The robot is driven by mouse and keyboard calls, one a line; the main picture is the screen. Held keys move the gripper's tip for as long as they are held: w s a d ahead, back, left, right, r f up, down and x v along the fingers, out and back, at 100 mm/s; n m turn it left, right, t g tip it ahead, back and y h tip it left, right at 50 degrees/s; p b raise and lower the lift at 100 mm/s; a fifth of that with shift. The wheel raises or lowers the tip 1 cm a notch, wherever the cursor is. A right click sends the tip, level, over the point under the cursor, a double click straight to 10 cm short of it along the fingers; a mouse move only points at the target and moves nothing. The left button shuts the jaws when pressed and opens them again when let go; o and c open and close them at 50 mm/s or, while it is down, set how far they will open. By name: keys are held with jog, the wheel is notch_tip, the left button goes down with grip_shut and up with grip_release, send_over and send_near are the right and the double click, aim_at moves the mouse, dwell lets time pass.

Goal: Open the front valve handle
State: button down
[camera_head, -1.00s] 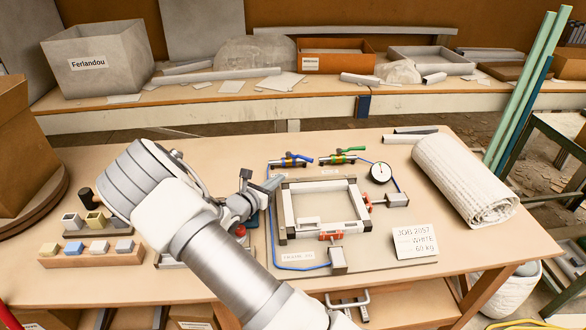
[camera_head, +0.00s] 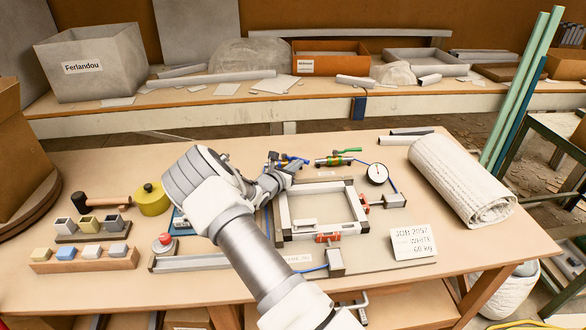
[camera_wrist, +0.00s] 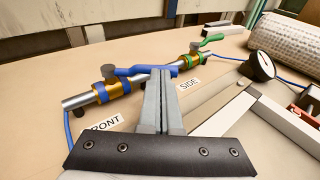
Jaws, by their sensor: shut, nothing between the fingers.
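The front valve is a brass body (camera_wrist: 115,89) on a metal pipe, with a blue handle (camera_wrist: 136,71) lying roughly along the pipe. A FRONT label (camera_wrist: 104,123) sits beside it, partly hidden. My gripper (camera_wrist: 161,72) is shut and empty in the wrist view. Its fingertips are at the near side of the handle's free end; I cannot tell whether they touch it. In the head view my gripper (camera_head: 292,167) is over the front valve and hides part of it. The side valve's green handle (camera_wrist: 211,39) lies to the right.
A pressure gauge (camera_head: 377,173) and a rectangular frame (camera_head: 348,203) stand close on the right. A rolled white cloth (camera_head: 463,180) lies farther right. A yellow tin (camera_head: 152,199), a hammer (camera_head: 90,200) and a red button (camera_head: 164,240) are on the left.

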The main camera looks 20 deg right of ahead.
aim_at(305, 160)
jog(key=shift+d, duration=0.35)
dwell(0.4)
jog(key=shift+w+d+b, duration=0.3)
jog(key=shift+d+b, duration=0.25)
jog(key=shift+d, duration=0.15)
jog(key=shift+w+d+b, duration=0.3)
jog(key=shift+d+b, duration=0.2)
jog(key=shift+d, duration=0.15)
jog(key=shift+b+x, duration=0.45)
jog(key=shift+x, duration=0.4)
jog(key=shift+w+r, duration=0.1)
jog(key=shift+r, duration=0.15)
